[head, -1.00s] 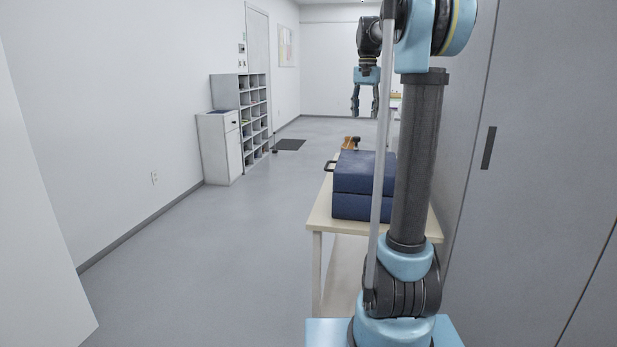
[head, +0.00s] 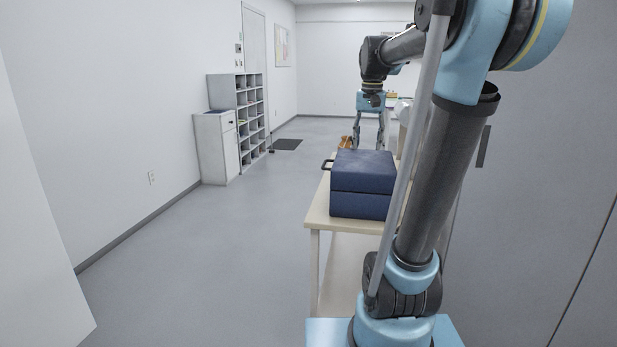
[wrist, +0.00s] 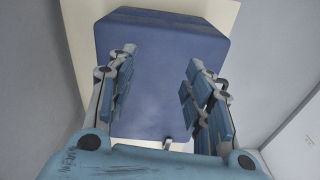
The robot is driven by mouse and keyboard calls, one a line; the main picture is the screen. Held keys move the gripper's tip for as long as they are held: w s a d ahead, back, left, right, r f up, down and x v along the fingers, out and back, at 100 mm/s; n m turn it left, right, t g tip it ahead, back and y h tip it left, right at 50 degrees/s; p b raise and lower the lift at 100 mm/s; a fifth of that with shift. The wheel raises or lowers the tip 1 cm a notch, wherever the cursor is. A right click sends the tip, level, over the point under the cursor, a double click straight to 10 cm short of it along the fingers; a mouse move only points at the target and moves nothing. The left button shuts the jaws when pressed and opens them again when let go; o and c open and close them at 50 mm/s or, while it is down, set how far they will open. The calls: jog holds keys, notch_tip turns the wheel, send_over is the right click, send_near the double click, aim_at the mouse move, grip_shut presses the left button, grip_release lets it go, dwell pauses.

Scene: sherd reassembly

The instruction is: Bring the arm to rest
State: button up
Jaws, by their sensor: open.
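My gripper (head: 368,136) hangs with its fingers pointing down, just above and behind the far edge of a blue case (head: 362,188) in the head view. In the wrist view my gripper (wrist: 160,95) is open, with nothing between its fingers. The top of the blue case (wrist: 165,65) shows below and between the fingers.
The case stands on a light table (head: 318,214) beside a grey wall of doors (head: 560,200). A low cabinet (head: 216,147) and a pigeonhole shelf (head: 251,115) stand at the left wall. The floor (head: 220,250) left of the table is clear.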

jog(key=s+f+n+t, duration=0.1)
jog(key=s+f+n, duration=0.2)
jog(key=s+f, duration=2.1)
jog(key=shift+f+n, duration=0.3)
jog(key=shift+f, duration=0.65)
jog(key=shift+d, duration=0.1)
